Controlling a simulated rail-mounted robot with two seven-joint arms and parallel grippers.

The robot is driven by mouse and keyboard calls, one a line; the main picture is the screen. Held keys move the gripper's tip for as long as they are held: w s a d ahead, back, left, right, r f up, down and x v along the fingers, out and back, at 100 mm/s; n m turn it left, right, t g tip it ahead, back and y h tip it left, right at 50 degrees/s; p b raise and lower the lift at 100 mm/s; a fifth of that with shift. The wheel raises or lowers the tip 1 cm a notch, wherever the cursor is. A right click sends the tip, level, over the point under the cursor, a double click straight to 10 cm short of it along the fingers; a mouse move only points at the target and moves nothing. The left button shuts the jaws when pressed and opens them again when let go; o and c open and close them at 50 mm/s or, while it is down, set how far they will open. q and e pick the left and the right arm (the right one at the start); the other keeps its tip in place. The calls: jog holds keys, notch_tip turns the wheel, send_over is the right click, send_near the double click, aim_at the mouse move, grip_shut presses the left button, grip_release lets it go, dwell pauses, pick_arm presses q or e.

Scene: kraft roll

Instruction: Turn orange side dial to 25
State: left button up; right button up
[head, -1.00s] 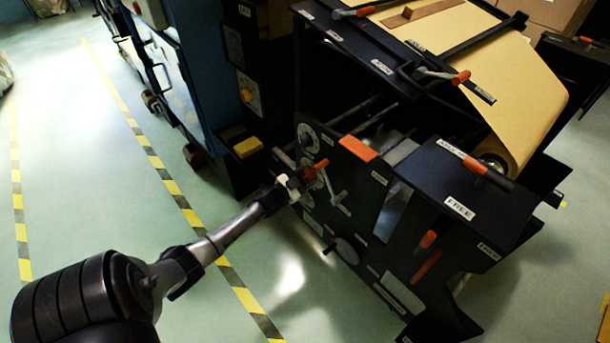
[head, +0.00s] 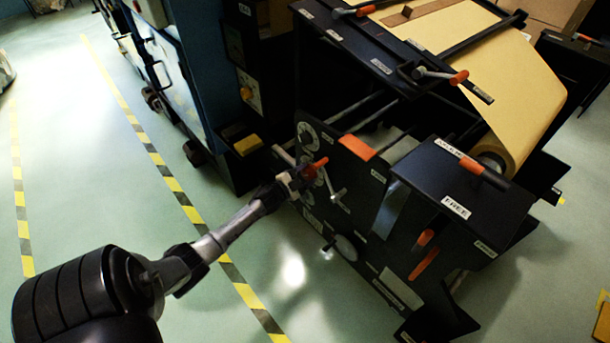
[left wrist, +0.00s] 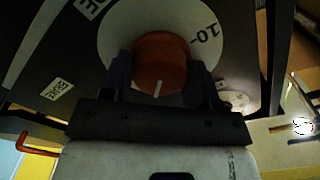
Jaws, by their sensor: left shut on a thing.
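The orange side dial (left wrist: 160,60) is a round knob with a white pointer line on its lower edge in the left wrist view. It sits on a white scale face (left wrist: 118,40) whose mark "10" shows to the knob's right. My left gripper (left wrist: 160,76) has one finger on each side of the knob and is shut on it. In the head view my left gripper (head: 304,175) is at the machine's dark side panel (head: 350,190), where orange (head: 317,163) shows beside the fingers. Much of the scale is hidden or out of view. My right gripper is not in view.
A small metal crank (head: 335,190) is close to the right of my left gripper in the head view. An orange block (head: 357,147) is on the panel's top edge. The kraft paper roll (head: 505,150) is further right. Open floor (head: 120,220) is to the left.

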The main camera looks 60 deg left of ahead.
pick_arm(q)
jog(key=o, duration=0.9)
jog(key=shift+o, duration=0.2)
jog(key=shift+s, duration=0.1)
jog(key=shift+s, duration=0.2)
jog(key=s+d+p, duration=0.2)
jog(key=s+p, duration=0.3)
jog(key=s, duration=0.8)
jog(key=shift+d, duration=0.15)
